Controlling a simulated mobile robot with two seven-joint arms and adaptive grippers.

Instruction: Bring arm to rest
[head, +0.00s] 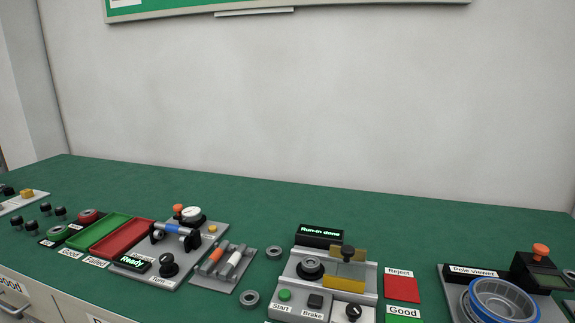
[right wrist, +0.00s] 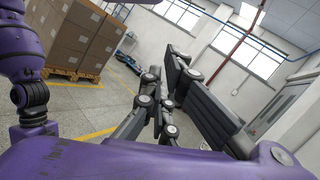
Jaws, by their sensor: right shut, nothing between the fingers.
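My right gripper (right wrist: 165,88) shows in the right wrist view as dark linked fingers, shut with nothing between them. It is up in the room, away from any object. Purple parts of my own arm fill the bottom and left of that view. Neither arm nor gripper shows in the head view, and my left gripper is not in view. In the head view the run-in station display (head: 320,231) reads "Run-in done". A round dark part (head: 310,267) sits on that station beside a yellow block (head: 345,284).
The green bench (head: 420,220) carries a green tray (head: 103,234), a red tray (head: 124,238), a "Ready" station (head: 131,263), a red Reject pad (head: 402,289) and a blue-rimmed bowl (head: 503,301). The bench's back strip is clear. Stacked boxes (right wrist: 75,40) stand on a pallet behind the gripper.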

